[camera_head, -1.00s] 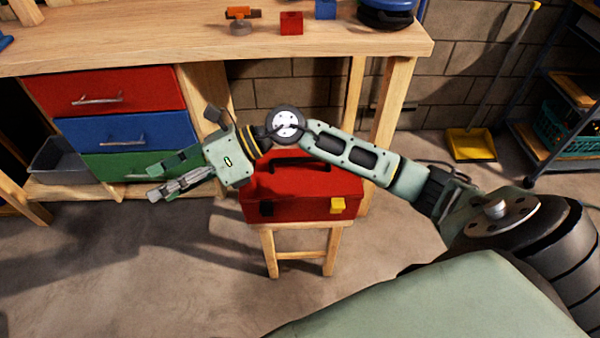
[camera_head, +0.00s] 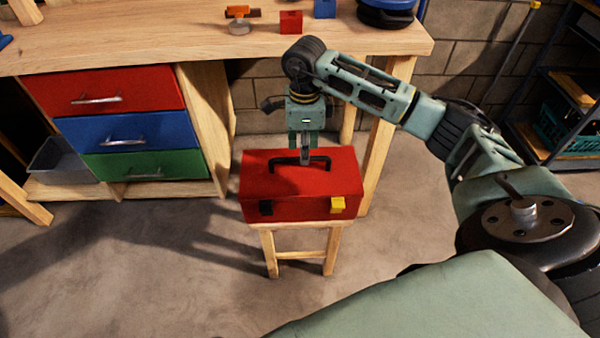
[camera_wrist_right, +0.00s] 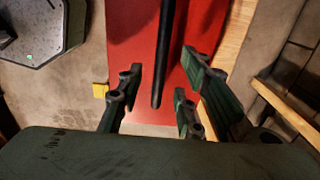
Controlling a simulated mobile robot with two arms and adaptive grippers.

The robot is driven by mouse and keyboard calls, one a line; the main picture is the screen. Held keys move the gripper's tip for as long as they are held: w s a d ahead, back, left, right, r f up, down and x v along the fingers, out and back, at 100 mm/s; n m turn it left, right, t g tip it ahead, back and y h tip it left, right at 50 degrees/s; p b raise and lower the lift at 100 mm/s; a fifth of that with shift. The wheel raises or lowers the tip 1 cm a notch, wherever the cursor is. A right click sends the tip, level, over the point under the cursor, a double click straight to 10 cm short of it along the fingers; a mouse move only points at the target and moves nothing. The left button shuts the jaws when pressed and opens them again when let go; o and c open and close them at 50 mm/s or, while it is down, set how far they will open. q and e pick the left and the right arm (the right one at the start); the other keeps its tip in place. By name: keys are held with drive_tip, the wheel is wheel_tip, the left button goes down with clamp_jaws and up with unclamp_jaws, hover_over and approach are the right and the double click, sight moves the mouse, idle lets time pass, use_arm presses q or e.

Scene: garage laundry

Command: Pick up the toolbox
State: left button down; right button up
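The red toolbox (camera_head: 300,190) sits on a small wooden stool (camera_head: 300,226) in front of the workbench. It has a black handle (camera_head: 285,160) on its lid, one black latch and one yellow latch on its front. I cannot tell whether any finger touches the handle. My left gripper is not in view.
The workbench (camera_head: 180,50) stands behind, with red, blue and green drawers at left. A grey bin (camera_head: 60,160) sits on its lower shelf. A dark shelf rack (camera_head: 545,100) is at right. The floor (camera_head: 130,270) at front left is clear.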

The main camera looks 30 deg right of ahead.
drive_tip(key=f, duration=0.2)
drive_tip(key=a+f, duration=0.1)
drive_tip(key=shift+w+f, duration=0.25)
drive_tip(key=shift+f, duration=0.15)
drive_tip(key=shift+d+f, duration=0.1)
drive_tip(key=shift+f, duration=0.3)
drive_tip(key=shift+c, duration=0.4)
clamp_jaws()
